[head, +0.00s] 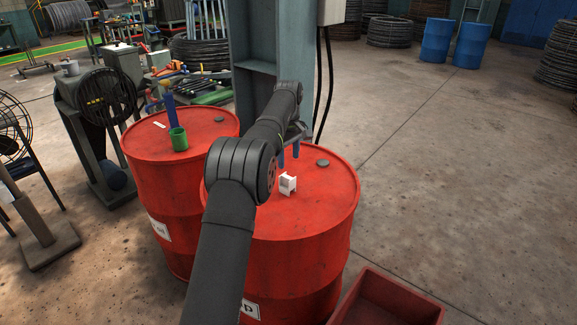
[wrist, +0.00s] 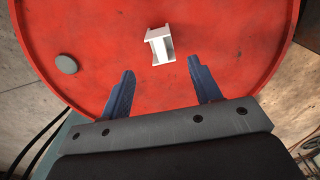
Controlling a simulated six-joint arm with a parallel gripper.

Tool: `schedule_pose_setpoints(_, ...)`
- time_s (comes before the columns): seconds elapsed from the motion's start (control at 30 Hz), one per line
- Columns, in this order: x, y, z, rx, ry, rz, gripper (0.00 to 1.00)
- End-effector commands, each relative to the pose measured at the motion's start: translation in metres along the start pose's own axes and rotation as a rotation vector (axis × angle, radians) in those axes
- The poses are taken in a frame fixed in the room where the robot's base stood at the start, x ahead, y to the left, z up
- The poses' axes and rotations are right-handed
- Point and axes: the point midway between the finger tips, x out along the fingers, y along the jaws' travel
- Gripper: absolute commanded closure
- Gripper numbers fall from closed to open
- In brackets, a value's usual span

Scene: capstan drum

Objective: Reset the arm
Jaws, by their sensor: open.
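My gripper (head: 288,154) is over the near red drum (head: 330,195), behind my dark arm in the head view. In the wrist view its two blue fingers (wrist: 162,90) are spread apart with nothing between them. A small white block-like piece (head: 288,184) with a recessed side stands on the drum top. In the wrist view the white piece (wrist: 160,45) lies beyond the fingertips, apart from them.
A grey bung cap (head: 322,163) sits on the same drum top. A steel column (head: 262,60) stands close behind. A red bin (head: 385,300) is at lower right.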

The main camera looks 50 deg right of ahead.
Motion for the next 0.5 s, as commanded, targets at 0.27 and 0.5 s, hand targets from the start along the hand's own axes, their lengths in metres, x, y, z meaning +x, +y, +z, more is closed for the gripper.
schedule_pose_setpoints(0.27, -0.0035, -0.0002, 0.0001, 0.000, 0.000, -0.001, 0.43)
schedule_pose_setpoints(0.5, 0.0037, -0.0002, 0.0001, 0.000, -0.001, -0.001, 0.43)
